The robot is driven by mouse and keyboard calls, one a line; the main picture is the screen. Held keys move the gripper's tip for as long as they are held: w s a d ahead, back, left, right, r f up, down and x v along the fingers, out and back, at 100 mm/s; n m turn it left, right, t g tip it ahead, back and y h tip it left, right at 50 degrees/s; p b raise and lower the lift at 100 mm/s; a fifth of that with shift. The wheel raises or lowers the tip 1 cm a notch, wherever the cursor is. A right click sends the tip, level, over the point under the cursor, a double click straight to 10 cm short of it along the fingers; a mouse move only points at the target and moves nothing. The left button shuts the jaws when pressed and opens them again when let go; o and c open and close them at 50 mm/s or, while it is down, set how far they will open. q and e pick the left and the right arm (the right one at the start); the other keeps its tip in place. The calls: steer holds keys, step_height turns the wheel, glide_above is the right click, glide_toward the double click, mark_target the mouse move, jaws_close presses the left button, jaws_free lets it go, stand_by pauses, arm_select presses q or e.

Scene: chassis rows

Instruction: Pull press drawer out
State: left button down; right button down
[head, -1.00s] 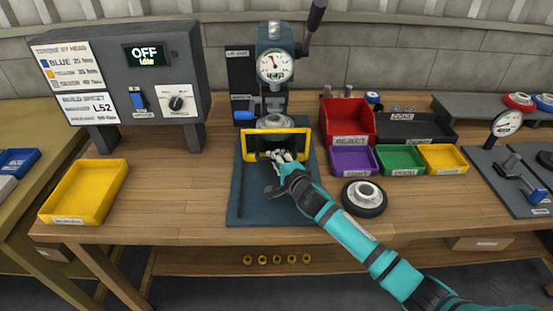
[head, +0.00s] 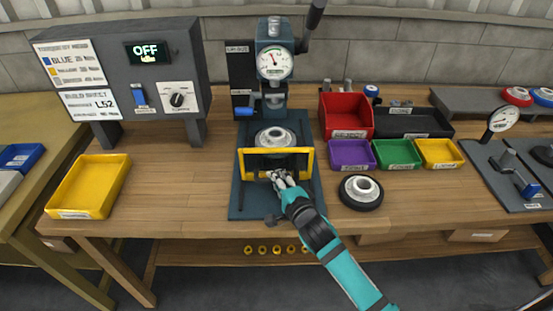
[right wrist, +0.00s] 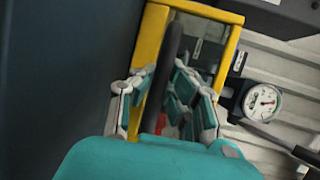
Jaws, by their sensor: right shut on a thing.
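The press (head: 272,95) stands at the back of the bench on a dark blue base plate (head: 248,205). Its drawer (head: 309,162) has a yellow-framed front and sits forward of the press column, with a grey hub part (head: 275,137) behind the front. My right gripper (head: 279,176) is at the lower middle of the drawer front. In the right wrist view my right gripper (right wrist: 172,95) has its fingers on both sides of a dark handle bar (right wrist: 167,65), beside the yellow frame (right wrist: 228,55). It is shut on this handle. My left gripper is not in view.
A yellow bin (head: 90,187) and a grey control box (head: 125,68) reading OFF stand left. A wheel-like part (head: 361,193) lies right of the base plate. Red (head: 345,115), purple (head: 352,154), green and yellow bins stand right. Bench to the left of the plate is clear.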

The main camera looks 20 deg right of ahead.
steer(key=s, duration=0.3)
steer(key=s+a+p, duration=0.1)
steer(key=s, duration=0.2)
steer(key=s+a+p, duration=0.1)
steer(key=s, duration=0.2)
steer(key=shift+a+f, duration=0.1)
steer(key=shift+a, duration=0.15)
steer(key=c, duration=1.3)
jaws_free()
steer(key=shift+w, duration=0.1)
steer(key=shift+s, duration=0.2)
steer(key=v, duration=1.1)
steer(key=shift+s, duration=0.3)
